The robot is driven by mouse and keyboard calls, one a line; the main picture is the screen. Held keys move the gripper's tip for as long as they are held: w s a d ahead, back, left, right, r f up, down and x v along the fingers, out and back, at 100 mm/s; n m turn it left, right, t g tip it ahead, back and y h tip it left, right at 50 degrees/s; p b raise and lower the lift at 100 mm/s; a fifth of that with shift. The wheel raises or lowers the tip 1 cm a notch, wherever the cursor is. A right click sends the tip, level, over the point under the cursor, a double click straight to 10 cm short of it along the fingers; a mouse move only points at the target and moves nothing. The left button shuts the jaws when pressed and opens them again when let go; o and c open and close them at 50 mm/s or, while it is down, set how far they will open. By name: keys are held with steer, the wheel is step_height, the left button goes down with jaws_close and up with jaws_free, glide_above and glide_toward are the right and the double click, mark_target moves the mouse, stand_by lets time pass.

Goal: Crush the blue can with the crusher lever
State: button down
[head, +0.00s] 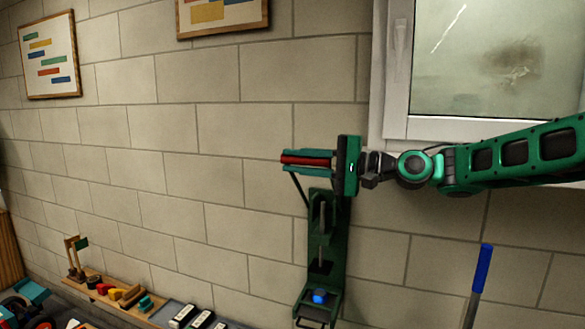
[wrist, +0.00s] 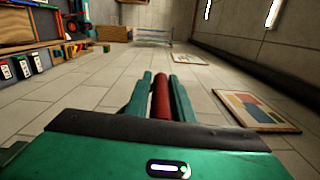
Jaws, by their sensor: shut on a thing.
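A green can crusher (head: 322,250) is fixed upright on the block wall. The blue can (head: 319,296) sits low in its bottom part, and only a small blue piece of it shows. The crusher lever has a red grip (head: 308,158) and stands raised near the crusher's top. My gripper (head: 296,161) is shut on this red grip, with one finger above and one below it. In the wrist view, the red grip (wrist: 161,98) lies between the two green fingers of my gripper (wrist: 161,92). My gripper hides part of the lever.
A window (head: 490,60) is at the upper right, behind my arm. A blue-handled rod (head: 482,270) stands at the lower right. Low at the left, a wooden tray (head: 135,310) holds coloured blocks. Framed pictures (head: 49,56) hang on the wall.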

mark_target(334, 165)
steer(key=shift+w+d+f, duration=0.2)
steer(key=shift+w+d, duration=0.1)
steer(key=shift+w, duration=0.05)
steer(key=c, duration=1.9)
jaws_free()
steer(key=shift+o, duration=1.4)
steer(key=shift+w+f, duration=0.15)
steer(key=shift+w, duration=0.05)
steer(key=shift+s+a, duration=0.15)
steer(key=shift+s, duration=0.1)
steer(key=shift+s+d, duration=0.15)
steer(key=shift+d, duration=0.15)
steer(key=v, duration=1)
